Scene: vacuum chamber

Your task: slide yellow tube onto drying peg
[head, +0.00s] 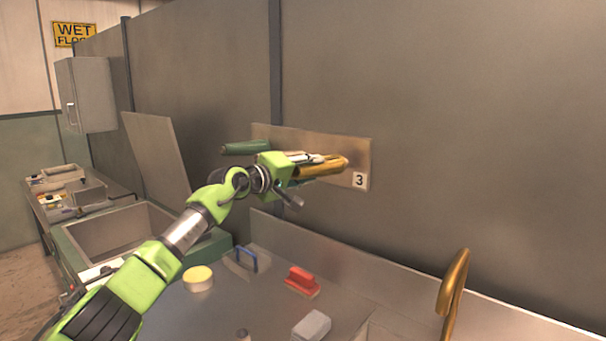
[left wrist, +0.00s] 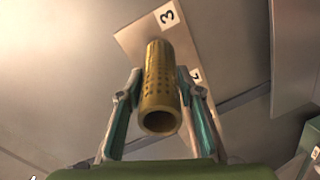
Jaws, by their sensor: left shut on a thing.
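The yellow tube (head: 338,161) is held in front of the wall board (head: 362,152), near the label 3. In the left wrist view the tube (left wrist: 161,85) points its open end at the camera, and its far end lies toward the board (left wrist: 140,40) beside the 3. My left gripper (head: 318,166) is shut on the tube, with one finger on each side (left wrist: 157,112). The drying peg behind the tube is hidden, so I cannot tell whether the tube is around it. My right gripper is not in view.
A green tube (head: 246,147) sticks out at the board's left end. Below are a counter with a red brush (head: 301,281), a yellow round tub (head: 198,279), a grey block (head: 311,326) and a brass faucet (head: 453,295). A sink (head: 120,232) lies left.

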